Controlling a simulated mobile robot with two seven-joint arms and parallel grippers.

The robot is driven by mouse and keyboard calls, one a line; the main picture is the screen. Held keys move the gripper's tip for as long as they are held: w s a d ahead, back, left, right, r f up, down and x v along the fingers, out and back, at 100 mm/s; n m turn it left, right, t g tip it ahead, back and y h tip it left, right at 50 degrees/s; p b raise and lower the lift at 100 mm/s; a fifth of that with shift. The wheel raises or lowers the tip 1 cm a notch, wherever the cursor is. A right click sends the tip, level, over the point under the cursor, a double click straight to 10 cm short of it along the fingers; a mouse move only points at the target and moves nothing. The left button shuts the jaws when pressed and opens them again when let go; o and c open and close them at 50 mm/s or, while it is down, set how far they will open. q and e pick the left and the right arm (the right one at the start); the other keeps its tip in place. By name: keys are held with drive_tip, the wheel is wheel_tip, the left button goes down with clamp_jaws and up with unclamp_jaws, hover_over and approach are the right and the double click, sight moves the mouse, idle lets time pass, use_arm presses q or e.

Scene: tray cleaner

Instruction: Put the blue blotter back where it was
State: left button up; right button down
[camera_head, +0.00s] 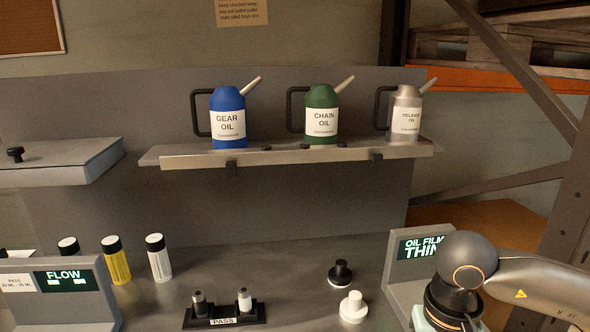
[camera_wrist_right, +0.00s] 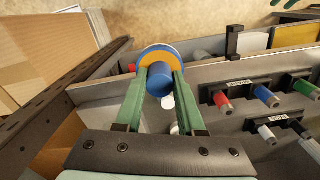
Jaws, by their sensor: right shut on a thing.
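My right gripper (camera_wrist_right: 160,84) is shut on a blue cylindrical handle, which I take to be the blue blotter (camera_wrist_right: 160,77), in the right wrist view. Its green fingers lie on either side of the handle. A round head with blue, orange and white parts shows beyond the handle. In the head view my right arm comes in at the lower right, but its fingertips and the held blotter are out of frame. My left gripper is in neither view.
A black knobbed piece (camera_head: 340,273) and a white one (camera_head: 353,306) stand on the grey table (camera_head: 270,265). A PASS rack (camera_head: 224,315) holds two small items. Oil cans stand on a shelf (camera_head: 300,154). Dark racks (camera_wrist_right: 242,92) hold coloured pieces right of the gripper.

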drive_tip(key=shift+a+f+n+p, duration=0.35)
drive_tip(key=shift+a+f+n, duration=0.6)
drive_tip(key=shift+f+n, duration=0.15)
drive_tip(key=shift+w, duration=0.1)
drive_tip(key=shift+r, duration=0.1)
